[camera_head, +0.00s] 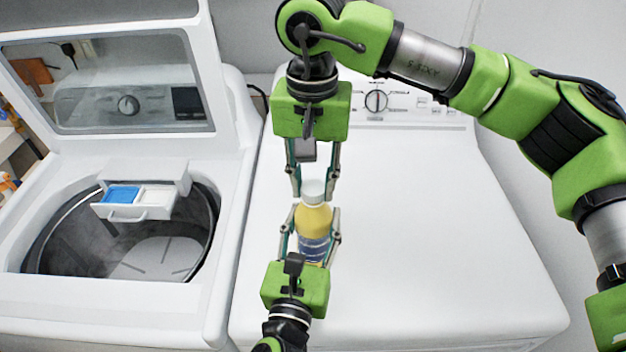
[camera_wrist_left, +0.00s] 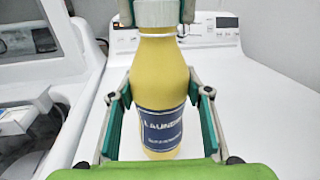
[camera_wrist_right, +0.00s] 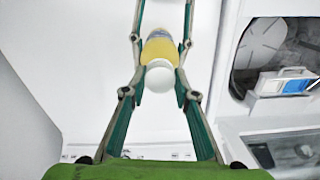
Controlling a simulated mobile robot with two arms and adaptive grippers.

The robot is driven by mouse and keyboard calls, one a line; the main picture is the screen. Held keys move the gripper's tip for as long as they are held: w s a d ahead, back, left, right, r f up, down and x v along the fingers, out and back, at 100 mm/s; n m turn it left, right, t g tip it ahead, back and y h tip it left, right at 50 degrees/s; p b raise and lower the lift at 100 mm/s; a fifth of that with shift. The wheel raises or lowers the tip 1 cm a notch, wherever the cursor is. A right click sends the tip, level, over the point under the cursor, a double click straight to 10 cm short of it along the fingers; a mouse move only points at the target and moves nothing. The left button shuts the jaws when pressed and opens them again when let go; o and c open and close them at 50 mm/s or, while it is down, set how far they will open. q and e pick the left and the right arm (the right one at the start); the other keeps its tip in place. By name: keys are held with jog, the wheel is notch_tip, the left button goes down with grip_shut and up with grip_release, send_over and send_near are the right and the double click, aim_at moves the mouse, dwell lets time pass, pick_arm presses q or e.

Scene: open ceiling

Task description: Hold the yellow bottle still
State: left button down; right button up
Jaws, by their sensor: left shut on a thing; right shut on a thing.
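The yellow bottle (camera_head: 316,219) has a white cap (camera_head: 313,192) and a blue label. It is upright over the white top of the right-hand machine; I cannot tell whether its base touches the surface. In the left wrist view, the bottle (camera_wrist_left: 160,80) stands between my left fingers and its label partly reads "LAUNDRY". My left gripper (camera_head: 311,225) comes from the near side and is shut on the bottle's body. My right gripper (camera_head: 315,188) comes from the far side and is shut on the cap, which also shows in the right wrist view (camera_wrist_right: 160,76).
The right-hand machine's white top (camera_head: 430,240) is clear around the bottle. To the left stands an open washer (camera_head: 110,302) with its lid (camera_head: 215,60) raised and a drawer with a blue compartment (camera_head: 122,194). A control panel with a knob (camera_head: 376,101) is behind.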

aim_at(313, 187)
jog(key=shift+r, duration=0.2)
jog(key=shift+r, duration=0.9)
jog(key=shift+r, duration=2)
pick_arm(q)
jog(key=c, duration=1)
grip_release()
jog(key=shift+s, duration=0.1)
